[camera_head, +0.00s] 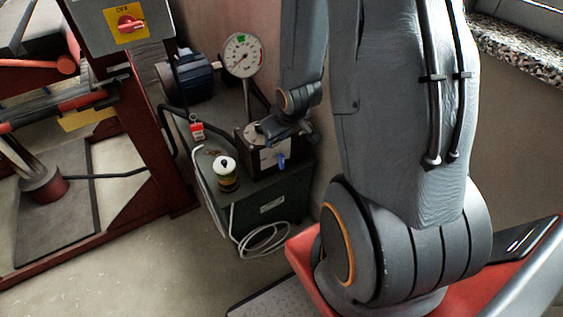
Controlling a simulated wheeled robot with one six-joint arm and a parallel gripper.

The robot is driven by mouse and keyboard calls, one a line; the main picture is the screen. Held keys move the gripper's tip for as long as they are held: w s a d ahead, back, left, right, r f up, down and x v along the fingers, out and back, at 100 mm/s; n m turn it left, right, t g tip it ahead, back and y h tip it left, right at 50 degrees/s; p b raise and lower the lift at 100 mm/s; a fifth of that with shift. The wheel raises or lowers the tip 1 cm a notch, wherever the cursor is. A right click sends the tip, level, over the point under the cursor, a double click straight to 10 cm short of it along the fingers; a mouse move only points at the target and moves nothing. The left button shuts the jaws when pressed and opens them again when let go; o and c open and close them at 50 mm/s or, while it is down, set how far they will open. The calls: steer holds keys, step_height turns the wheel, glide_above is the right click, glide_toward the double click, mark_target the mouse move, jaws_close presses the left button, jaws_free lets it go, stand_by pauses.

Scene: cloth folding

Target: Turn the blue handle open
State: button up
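The small blue handle (281,160) sticks out low on the front of a dark block (250,143) on the dark green cabinet. My arm reaches down over the cabinet from the upper right. My gripper (266,131) is just above and to the left of the handle, over the top of the block. It looks small and dark against the block. I cannot tell whether its fingers are open or shut, or whether they touch the block. Nothing is seen held in it.
A round pressure gauge (242,56) stands behind the block, with a dark blue motor (189,76) to its left. A white-capped jar (226,173) and a red tag (197,129) are nearby. A white cable (262,240) hangs down the cabinet (268,205). A red press frame (153,130) stands left.

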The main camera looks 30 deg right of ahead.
mark_target(283, 162)
steer(key=d+f+t, duration=0.1)
steer(key=f+t, duration=0.1)
steer(key=f, duration=0.2)
steer(key=s+d+f+t+b, duration=0.1)
steer(key=d+f+t, duration=0.1)
steer(key=f, duration=0.3)
steer(key=d+f+t+y+b, duration=0.1)
steer(key=f+t, duration=0.1)
steer(key=f, duration=0.3)
steer(key=shift+s+d, duration=0.15)
steer(key=shift+d, duration=0.05)
steer(key=shift+w+a+f+m+t+p, duration=0.15)
steer(key=shift+w+f+t, duration=0.3)
steer(key=shift+w, duration=0.5)
steer(key=shift+w+d+f+m+t+p, duration=0.15)
steer(key=shift+w+f+m+t, duration=0.1)
steer(key=shift+w+f, duration=0.6)
steer(key=shift+w+a+f+m+t+p, duration=0.1)
steer(key=shift+w+f+m+t+p, duration=0.2)
steer(key=shift+w, duration=0.8)
jaws_close()
